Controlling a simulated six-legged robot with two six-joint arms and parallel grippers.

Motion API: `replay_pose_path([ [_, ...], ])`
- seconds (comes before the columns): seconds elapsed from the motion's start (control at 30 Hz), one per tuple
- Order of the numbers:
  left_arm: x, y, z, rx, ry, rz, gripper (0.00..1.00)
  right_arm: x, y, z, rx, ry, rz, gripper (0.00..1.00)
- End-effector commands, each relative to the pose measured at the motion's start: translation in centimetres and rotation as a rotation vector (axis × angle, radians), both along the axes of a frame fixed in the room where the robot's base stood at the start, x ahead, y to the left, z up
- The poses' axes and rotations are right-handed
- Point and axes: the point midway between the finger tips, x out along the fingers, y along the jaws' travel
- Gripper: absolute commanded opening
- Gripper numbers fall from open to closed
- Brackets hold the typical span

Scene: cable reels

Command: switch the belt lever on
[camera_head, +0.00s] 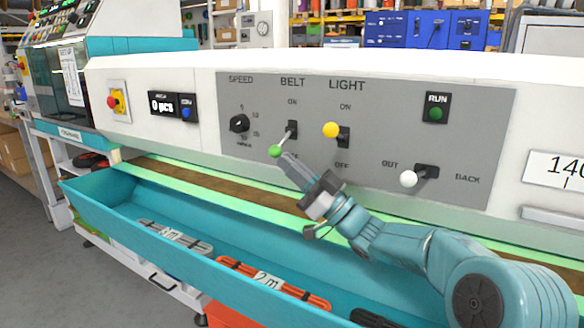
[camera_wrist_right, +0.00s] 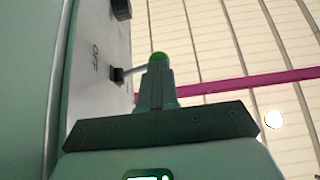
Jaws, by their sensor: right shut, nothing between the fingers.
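The belt lever has a green ball knob (camera_head: 275,151) on a thin metal stem under the BELT label on the grey control panel (camera_head: 468,108). Its stem slopes down and left from its black slot, away from the ON mark above. My right gripper (camera_head: 287,160) is shut and empty, its tips just below and right of the green knob. In the right wrist view the green knob (camera_wrist_right: 158,57) shows right at the tips of the shut fingers (camera_wrist_right: 157,75); I cannot tell whether they touch. My left gripper is not in view.
The yellow LIGHT lever knob (camera_head: 330,129) is close on the right, and a white OUT/BACK lever knob (camera_head: 408,179) is farther right. The SPEED dial (camera_head: 239,123) is on the left. Below, a teal trough (camera_head: 130,206) holds cable bundles.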

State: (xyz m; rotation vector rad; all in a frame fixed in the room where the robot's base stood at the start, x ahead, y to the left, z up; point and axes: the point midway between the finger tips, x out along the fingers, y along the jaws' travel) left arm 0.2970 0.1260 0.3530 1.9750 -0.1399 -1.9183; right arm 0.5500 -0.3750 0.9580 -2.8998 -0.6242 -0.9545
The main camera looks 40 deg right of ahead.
Motion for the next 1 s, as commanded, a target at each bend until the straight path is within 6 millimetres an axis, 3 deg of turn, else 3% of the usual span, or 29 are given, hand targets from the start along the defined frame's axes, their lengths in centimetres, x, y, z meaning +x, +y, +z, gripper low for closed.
replay_pose_path([
  [0.67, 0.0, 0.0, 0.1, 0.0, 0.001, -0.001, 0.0, -0.3, 0.6, 0.9, 0.112, 0.045, 0.001, 0.0],
  [1.0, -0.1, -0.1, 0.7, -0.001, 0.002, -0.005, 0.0, -0.7, 1.6, 2.8, 0.328, 0.134, 0.003, 0.0],
])
